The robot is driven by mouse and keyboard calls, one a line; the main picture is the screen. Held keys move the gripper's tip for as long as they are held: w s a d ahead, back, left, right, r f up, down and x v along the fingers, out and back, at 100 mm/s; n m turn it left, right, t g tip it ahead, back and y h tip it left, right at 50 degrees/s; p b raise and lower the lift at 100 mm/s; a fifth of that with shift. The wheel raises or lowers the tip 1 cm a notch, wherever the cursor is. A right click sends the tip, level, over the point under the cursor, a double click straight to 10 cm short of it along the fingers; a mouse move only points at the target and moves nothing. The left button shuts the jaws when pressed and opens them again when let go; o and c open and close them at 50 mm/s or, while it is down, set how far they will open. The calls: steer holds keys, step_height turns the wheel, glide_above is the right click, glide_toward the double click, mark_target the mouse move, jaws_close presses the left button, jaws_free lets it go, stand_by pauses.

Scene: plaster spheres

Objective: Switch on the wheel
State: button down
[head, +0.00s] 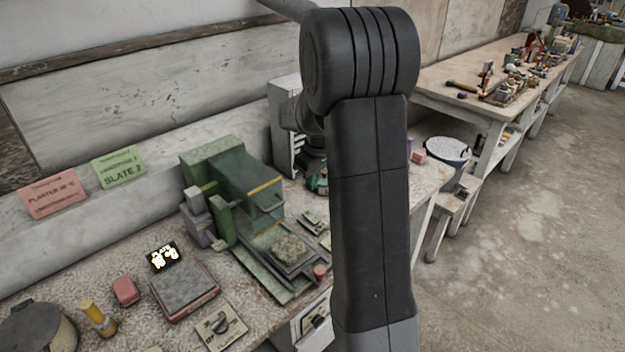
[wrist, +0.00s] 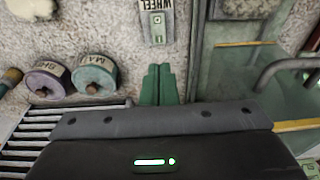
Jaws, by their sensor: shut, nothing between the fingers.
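The wheel switch (wrist: 157,24) is a small pale plate with a "WHEEL" label, at the top centre of the wrist view. A small green part shows on it; I cannot tell its on or off position. My gripper (wrist: 159,72) has green fingers, pressed together and empty. In that picture its tips lie just below the switch plate, with a small gap; I cannot tell the depth between them. In the head view my own arm hides the gripper, and I cannot make out the switch.
Two labelled round jars (wrist: 95,74) sit left of my fingers, beside a slatted rack (wrist: 35,128). A greenish machine frame (wrist: 235,65) stands close on the right. In the head view, a green machine (head: 225,180), a grey-topped scale (head: 184,288) and a dial box (head: 221,326) occupy the bench.

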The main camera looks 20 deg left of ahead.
mark_target(308, 214)
steer(key=f, duration=0.3)
steer(key=a+f+p, duration=0.1)
steer(key=f, duration=0.6)
steer(key=shift+w+a+f+p, duration=0.15)
steer(key=shift+w+a+p, duration=0.15)
steer(key=shift+w+a, duration=0.05)
steer(key=shift+a+f+h, duration=0.2)
steer(key=shift+f+h, duration=0.1)
steer(key=shift+d, duration=0.25)
steer(key=shift+s+d+r, duration=0.2)
steer(key=shift+s+d, duration=0.05)
steer(key=shift+d, duration=0.3)
